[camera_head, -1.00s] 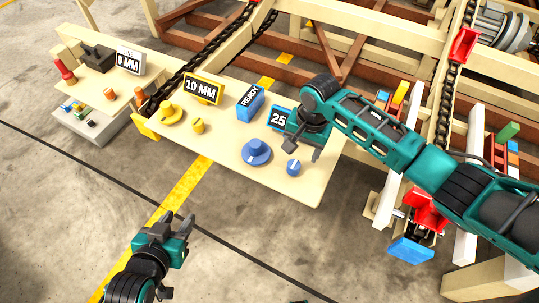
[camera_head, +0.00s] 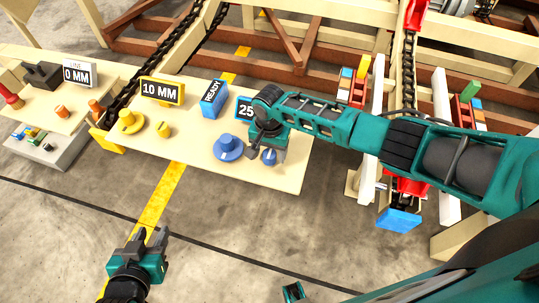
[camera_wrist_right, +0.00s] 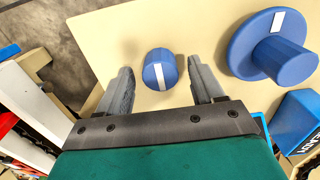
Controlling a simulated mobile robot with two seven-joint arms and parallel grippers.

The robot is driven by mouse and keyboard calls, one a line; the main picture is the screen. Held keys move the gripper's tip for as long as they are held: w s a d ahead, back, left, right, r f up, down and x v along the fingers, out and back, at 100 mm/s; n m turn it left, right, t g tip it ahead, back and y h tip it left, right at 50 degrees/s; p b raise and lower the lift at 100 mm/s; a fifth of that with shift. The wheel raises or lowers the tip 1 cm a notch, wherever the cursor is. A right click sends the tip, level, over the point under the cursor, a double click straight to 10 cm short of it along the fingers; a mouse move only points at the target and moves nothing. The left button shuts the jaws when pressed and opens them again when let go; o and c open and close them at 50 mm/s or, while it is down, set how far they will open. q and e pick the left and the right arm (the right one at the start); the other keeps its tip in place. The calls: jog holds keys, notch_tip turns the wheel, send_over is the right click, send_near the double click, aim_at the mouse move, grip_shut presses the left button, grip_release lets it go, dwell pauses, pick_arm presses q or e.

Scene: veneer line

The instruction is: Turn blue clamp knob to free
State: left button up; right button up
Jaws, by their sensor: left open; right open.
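The small blue knob (camera_head: 268,157) with a white line sits at the right end of the cream panel (camera_head: 285,183). In the right wrist view the knob (camera_wrist_right: 160,69) lies between the two spread fingers, with a gap on each side; its white line is slightly tilted. My right gripper (camera_head: 265,153) is open over the knob and partly hides it in the head view. A larger blue dial (camera_head: 228,148) with a raised grip is just left of it, and also shows in the right wrist view (camera_wrist_right: 245,48). My left gripper (camera_head: 146,236) is open and empty above the floor.
A yellow dial (camera_head: 130,122), a yellow knob (camera_head: 163,130), a 10 MM sign (camera_head: 162,91), a blue READY block (camera_head: 212,98) and a partly hidden 25 sign (camera_head: 244,108) stand on the panel. A chain conveyor (camera_head: 409,80) runs at right. The floor in front is clear.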

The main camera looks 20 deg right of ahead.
jog(key=shift+f, duration=0.55)
jog(key=c, duration=1.1)
